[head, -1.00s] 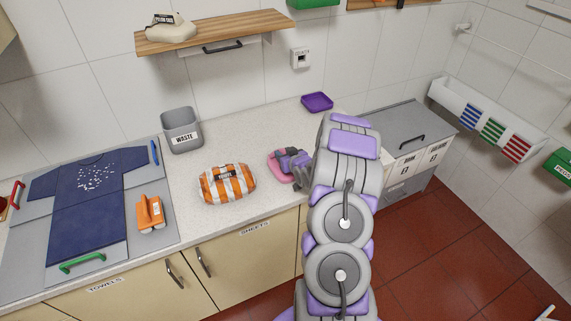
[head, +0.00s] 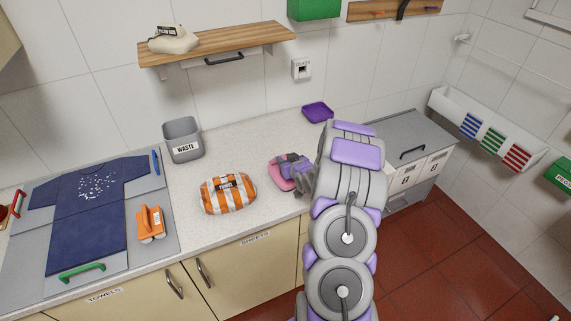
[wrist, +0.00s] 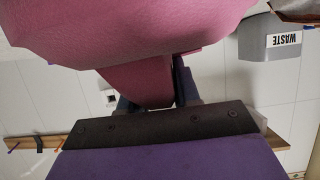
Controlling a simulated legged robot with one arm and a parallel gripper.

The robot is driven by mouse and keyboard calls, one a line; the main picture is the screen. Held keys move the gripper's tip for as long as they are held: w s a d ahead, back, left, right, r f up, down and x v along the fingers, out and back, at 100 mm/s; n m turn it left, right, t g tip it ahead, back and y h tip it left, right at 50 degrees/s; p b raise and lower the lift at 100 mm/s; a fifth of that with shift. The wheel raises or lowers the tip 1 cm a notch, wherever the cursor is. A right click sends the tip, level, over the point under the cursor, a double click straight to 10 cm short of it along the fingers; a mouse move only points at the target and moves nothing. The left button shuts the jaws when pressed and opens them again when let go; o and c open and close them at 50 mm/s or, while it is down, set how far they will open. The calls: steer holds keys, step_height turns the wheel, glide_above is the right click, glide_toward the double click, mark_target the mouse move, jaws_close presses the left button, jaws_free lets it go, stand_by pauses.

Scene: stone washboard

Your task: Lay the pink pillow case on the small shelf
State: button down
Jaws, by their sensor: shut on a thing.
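The pink pillow case (head: 277,173) shows low over the counter, partly hidden behind my gripper. In the wrist view the pink pillow case (wrist: 135,30) fills the upper part, with a folded piece hanging between the dark fingers. My gripper (head: 294,168) is shut on it; in the wrist view my gripper (wrist: 152,92) also grips the pink material. The small wooden shelf (head: 240,38) is on the wall at the upper left, higher than my gripper.
A grey waste bin (head: 183,141), an orange-striped bundle (head: 228,193) and a purple tray (head: 317,112) stand on the counter (head: 255,140). A blue shirt (head: 90,215) lies on a grey board at left. The shelf's right part is bare.

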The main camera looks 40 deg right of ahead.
step_height(320, 180, up, 2)
steer(key=shift+r, duration=0.1)
steer(key=s+a+p, duration=0.8)
steer(key=s+p, duration=0.3)
steer(key=s, duration=0.2)
steer(key=shift+s+r, duration=0.3)
steer(key=shift+r, duration=0.15)
steer(key=shift+s+a, duration=0.1)
steer(key=shift+a, duration=0.05)
